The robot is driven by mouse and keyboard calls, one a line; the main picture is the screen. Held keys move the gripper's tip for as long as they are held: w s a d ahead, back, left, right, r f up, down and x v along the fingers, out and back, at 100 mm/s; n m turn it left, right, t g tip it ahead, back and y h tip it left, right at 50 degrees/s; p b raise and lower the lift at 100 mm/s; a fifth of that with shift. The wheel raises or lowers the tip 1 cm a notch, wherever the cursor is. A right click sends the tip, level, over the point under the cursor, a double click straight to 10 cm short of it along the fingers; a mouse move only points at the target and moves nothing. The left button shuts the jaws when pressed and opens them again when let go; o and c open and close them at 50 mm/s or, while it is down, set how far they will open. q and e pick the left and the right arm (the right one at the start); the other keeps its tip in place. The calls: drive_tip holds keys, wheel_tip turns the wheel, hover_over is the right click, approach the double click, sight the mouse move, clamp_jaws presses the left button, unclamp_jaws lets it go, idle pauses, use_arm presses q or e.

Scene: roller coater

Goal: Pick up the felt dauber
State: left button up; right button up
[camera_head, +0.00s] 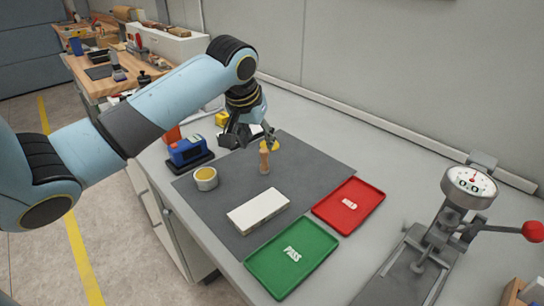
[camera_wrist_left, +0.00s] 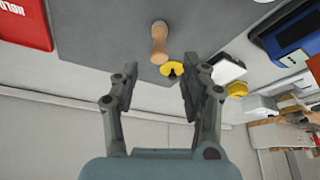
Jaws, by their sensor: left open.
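The felt dauber (camera_head: 265,160), which I take to be the small wooden-handled piece, stands on the grey mat (camera_head: 318,160). It also shows in the left wrist view (camera_wrist_left: 159,42), beyond the fingertips. My left gripper (camera_head: 251,143) is open and empty, above and behind the dauber in the head view. In the left wrist view the open left gripper (camera_wrist_left: 160,79) has its fingers apart, with nothing between them. My right gripper is not in view.
A yellow disc (camera_wrist_left: 172,69) lies close to the dauber. A yellow-filled cup (camera_head: 205,179), a white block (camera_head: 258,211), a green PASS tray (camera_head: 291,257) and a red tray (camera_head: 349,205) are around it. A blue device (camera_head: 188,152) stands left; a dial gauge (camera_head: 469,184) stands right.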

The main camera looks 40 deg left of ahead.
sight(263, 158)
use_arm(q)
drive_tip(key=x, duration=0.9)
drive_tip(key=shift+d, duration=0.1)
drive_tip(key=shift+w+f, duration=0.2)
drive_tip(key=shift+f, duration=0.25)
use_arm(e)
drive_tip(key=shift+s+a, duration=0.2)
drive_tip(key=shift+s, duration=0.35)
use_arm(q)
drive_tip(key=shift+s, duration=0.1)
drive_tip(key=shift+c, duration=0.2)
clamp_jaws()
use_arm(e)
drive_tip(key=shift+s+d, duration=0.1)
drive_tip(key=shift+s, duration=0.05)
